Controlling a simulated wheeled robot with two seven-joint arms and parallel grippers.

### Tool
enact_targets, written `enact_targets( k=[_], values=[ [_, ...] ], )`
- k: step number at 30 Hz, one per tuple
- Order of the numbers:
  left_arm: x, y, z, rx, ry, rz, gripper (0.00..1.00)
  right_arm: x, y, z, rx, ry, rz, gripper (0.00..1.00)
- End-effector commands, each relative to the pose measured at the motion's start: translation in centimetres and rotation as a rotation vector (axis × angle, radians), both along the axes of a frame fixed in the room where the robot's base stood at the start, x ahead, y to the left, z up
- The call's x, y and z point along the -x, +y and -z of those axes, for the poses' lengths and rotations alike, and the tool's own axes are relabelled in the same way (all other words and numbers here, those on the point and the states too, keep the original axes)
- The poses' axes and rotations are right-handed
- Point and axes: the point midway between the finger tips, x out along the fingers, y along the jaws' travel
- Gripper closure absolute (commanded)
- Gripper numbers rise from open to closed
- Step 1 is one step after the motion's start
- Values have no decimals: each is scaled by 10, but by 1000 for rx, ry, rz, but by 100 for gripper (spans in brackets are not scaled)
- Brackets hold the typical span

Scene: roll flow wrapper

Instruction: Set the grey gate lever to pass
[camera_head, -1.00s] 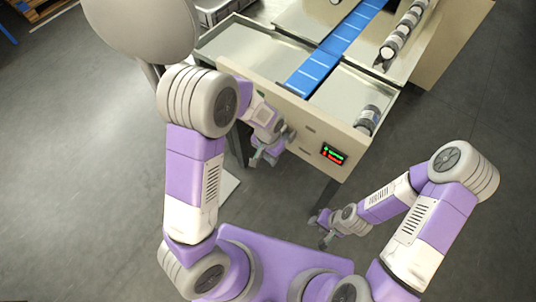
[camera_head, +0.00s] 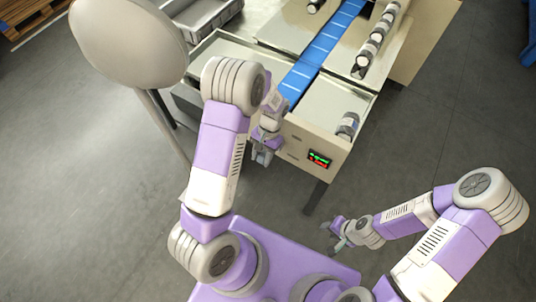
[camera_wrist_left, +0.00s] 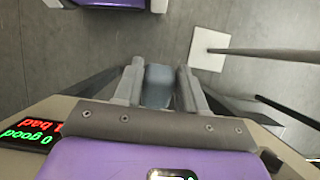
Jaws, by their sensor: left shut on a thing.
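The grey gate lever (camera_wrist_left: 158,86) shows in the left wrist view as a blue-grey block between two fingers. My left gripper (camera_wrist_left: 160,88) is shut on it. In the head view my left gripper (camera_head: 262,156) is at the front panel of the wrapper (camera_head: 325,143), left of its lit display. The lever is too small and covered there to make out, and its setting cannot be read. My right gripper (camera_head: 338,236) hangs empty over the floor to the right, its fingers apart.
The display (camera_head: 320,159) has green and red text; the left wrist view reads "0 good" and a "bad" count. A blue belt (camera_head: 318,52) runs between metal trays. A round-topped post (camera_head: 128,45) stands left.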

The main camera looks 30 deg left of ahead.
Motion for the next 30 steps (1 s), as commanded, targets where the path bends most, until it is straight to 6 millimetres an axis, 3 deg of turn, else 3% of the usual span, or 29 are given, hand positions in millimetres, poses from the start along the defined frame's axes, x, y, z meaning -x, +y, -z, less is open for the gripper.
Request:
enact_targets(
  k=[6,7,11,21,30],
  values=[
    [-2,0,-1,-2,-3,1,100,0,0,0,0,0,0,61],
    [-2,0,-1,-2,-3,1,58,0,0,0,0,0,0,61],
    [-2,-1,-1,-2,-3,2,38,0,0,0,0,0,0,61],
    [-3,-1,-4,-1,-4,3,38,0,0,-1,0,0,0,61],
    [-21,-3,-49,0,-6,3,38,0,0,-14,0,0,0,61]
  ],
)
